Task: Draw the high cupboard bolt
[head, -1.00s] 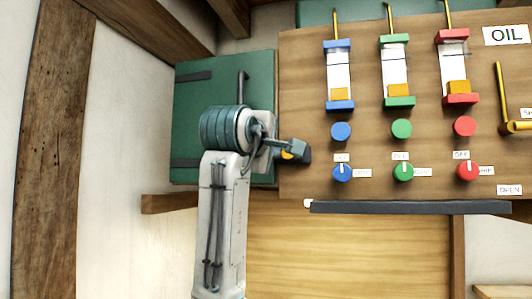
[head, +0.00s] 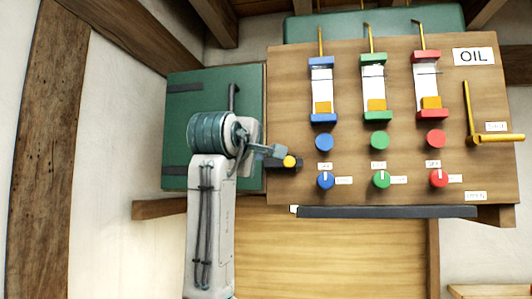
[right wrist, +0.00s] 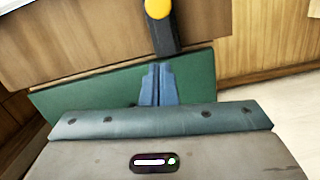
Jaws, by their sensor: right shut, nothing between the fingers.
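The green cupboard door (head: 200,100) has dark straps on its left side and an upright dark handle (head: 233,97). A black bolt (head: 298,164) with a round yellow knob (head: 289,161) sits at the left edge of the wooden panel, beside the door. My right gripper (head: 281,151) is shut and empty, its tips just left of and above the knob. In the right wrist view, the shut fingers (right wrist: 159,70) point at the black bolt (right wrist: 165,38) and its yellow knob (right wrist: 158,8). Touch cannot be told. My arm hides part of the door. My left gripper is out of view.
The wooden panel (head: 290,80) carries blue, green and red gauges, buttons and dials close to the right of the bolt. A yellow lever (head: 468,110) is at its right. A dark rail (head: 385,211) runs below. A timber post (head: 45,150) stands left.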

